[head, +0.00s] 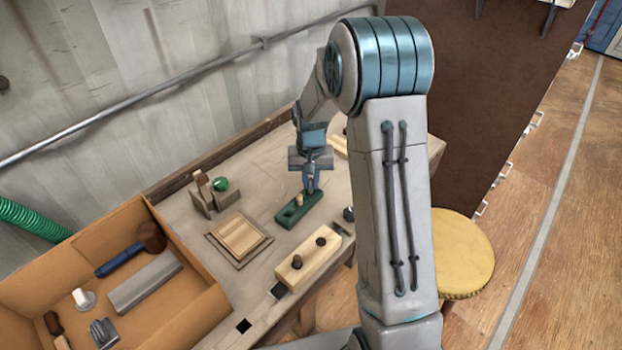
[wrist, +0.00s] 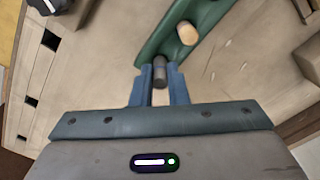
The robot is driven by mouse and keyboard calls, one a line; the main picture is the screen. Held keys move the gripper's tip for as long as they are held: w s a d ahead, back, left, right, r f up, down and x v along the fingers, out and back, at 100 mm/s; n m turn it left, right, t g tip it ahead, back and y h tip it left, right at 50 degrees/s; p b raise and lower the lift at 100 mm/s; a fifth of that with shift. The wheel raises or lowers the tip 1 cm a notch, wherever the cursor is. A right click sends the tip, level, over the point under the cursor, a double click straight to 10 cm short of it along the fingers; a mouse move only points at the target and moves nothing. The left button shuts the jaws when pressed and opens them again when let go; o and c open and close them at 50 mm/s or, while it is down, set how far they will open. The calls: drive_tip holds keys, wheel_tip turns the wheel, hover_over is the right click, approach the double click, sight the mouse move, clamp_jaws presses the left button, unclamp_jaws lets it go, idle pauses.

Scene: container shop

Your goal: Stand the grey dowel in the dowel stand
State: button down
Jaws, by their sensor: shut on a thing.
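The dowel stand is a long green block (head: 291,219) on the bench, also at the top of the wrist view (wrist: 208,18). A pale wooden dowel (head: 299,199) stands in it near the middle, also in the wrist view (wrist: 187,34). An empty dark hole shows toward its end away from my gripper. My gripper (head: 312,188) is over the other end of the stand. In the wrist view my gripper (wrist: 160,88) is shut on the grey dowel (wrist: 160,70), which looks upright over that end. Whether its foot is in a hole is hidden.
A cream block with two dark knobs (head: 297,272) lies in front of the stand. A cardboard box of tools (head: 205,315) fills the lower left.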

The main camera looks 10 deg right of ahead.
drive_tip(key=shift+f+b, duration=0.45)
drive_tip(key=shift+f, duration=0.15)
idle(0.4)
drive_tip(key=c, duration=1.3)
unclamp_jaws()
drive_tip(key=shift+c, duration=0.2)
drive_tip(key=shift+r, duration=0.1)
drive_tip(key=shift+r+p, duration=2.3)
drive_tip(key=shift+r, duration=1.1)
